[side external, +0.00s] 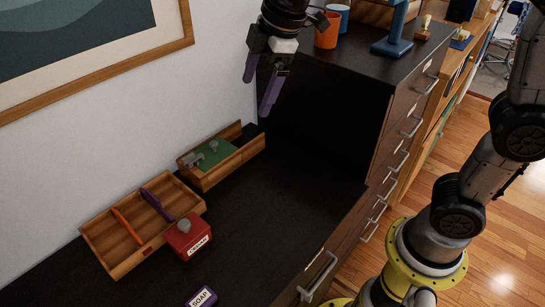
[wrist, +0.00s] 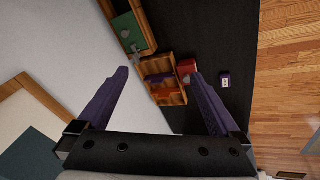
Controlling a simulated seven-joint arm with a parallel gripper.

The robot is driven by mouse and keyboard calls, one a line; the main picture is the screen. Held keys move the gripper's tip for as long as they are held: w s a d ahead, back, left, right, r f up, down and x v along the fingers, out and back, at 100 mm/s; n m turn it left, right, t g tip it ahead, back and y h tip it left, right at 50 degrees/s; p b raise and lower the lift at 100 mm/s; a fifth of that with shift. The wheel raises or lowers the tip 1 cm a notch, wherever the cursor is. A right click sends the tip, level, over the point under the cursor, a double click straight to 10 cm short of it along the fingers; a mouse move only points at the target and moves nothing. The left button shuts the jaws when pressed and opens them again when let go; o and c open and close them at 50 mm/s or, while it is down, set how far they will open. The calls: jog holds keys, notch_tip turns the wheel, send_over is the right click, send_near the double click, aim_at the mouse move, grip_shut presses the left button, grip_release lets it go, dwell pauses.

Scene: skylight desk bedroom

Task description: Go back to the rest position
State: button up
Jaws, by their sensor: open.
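My gripper (side external: 258,88) is open, with two purple fingers, high above the back of the black desk top near the wall. Nothing is between its fingers in the side view. The wrist view shows the open gripper (wrist: 158,92) from behind, with the desk objects far below and beyond its fingers.
A wooden tray (side external: 104,262) holds an orange and a purple item. Beside it are a red box (side external: 188,240), a dark box labelled SOAP (side external: 202,298) and a wooden box with green inside (side external: 236,160). A taller drawer cabinet (side external: 385,75) with cups stands right of my gripper.

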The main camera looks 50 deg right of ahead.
jog(key=s+d+r+m+t, duration=0.2)
jog(key=s+d+m, duration=0.5)
jog(key=s, duration=0.7)
jog(key=s+d+f+m+h, duration=0.1)
jog(key=s+d+f+m, duration=0.1)
jog(key=s+f+m, duration=0.4)
jog(key=shift+s+d+f, duration=0.4)
jog(key=shift+s+f, duration=0.5)
jog(key=shift+s, duration=0.1)
